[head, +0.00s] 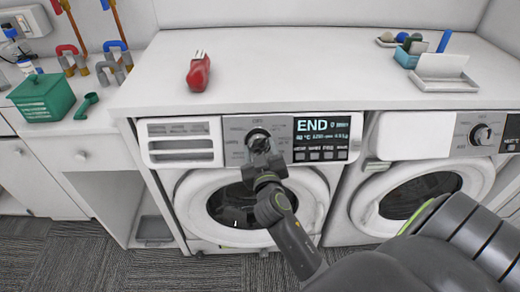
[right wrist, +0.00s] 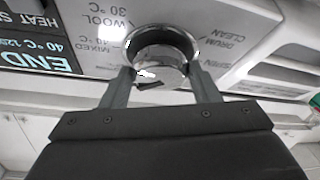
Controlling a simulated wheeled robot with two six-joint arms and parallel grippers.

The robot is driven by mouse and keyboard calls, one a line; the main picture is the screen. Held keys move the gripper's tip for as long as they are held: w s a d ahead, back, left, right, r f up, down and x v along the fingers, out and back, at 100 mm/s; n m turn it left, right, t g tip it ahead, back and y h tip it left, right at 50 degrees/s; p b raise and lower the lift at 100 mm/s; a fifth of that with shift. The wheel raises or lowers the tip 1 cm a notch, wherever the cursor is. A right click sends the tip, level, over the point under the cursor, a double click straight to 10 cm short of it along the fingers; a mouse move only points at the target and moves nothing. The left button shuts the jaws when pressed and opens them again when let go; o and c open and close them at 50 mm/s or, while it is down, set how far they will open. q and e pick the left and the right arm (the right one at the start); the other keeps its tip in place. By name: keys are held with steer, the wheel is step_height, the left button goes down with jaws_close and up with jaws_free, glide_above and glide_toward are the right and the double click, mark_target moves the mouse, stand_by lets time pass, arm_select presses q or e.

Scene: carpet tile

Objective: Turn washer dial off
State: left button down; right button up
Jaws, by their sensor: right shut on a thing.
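The washer (head: 180,152) under the left part of the white counter has a round metallic dial (head: 258,138) on its control panel, left of a lit display (head: 322,126) reading "END". My right gripper (head: 262,152) reaches up from below and covers the dial's lower part. In the right wrist view, the gripper's two fingers (right wrist: 163,76) are closed on either side of the dial (right wrist: 158,52). The panel's printed labels, such as WOOL, MIXED and DRUM CLEAN, surround it. Which label the dial points at cannot be told. My left gripper is not in view.
A second washer (head: 430,137) stands to the right. The counter (head: 300,70) above holds a red tool (head: 198,72) and a white tray (head: 440,75). A green box (head: 42,98) sits on the left cabinet. The washer's round door (head: 232,232) is shut below my gripper.

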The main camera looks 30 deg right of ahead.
steer(key=shift+r, duration=0.1)
steer(key=shift+r+n+y+p, duration=0.1)
steer(key=shift+n+y+p, duration=0.3)
steer(key=shift+n+p, duration=0.3)
steer(key=n+y+p, duration=0.1)
steer(key=n+p, duration=0.1)
steer(key=p, duration=0.2)
steer(key=n+y+p, duration=0.1)
steer(key=n+p, duration=0.2)
steer(key=n+y+p, duration=0.2)
steer(key=n+p, duration=0.1)
steer(key=p, duration=0.1)
steer(key=shift+d+r+p, duration=0.3)
steer(key=shift+f+n+y+p, duration=0.2)
steer(key=shift+n+y+p, duration=0.2)
steer(key=shift+n+p, duration=0.55)
steer(key=o, duration=1)
steer(key=shift+f+g, duration=0.1)
steer(key=shift+g, duration=0.2)
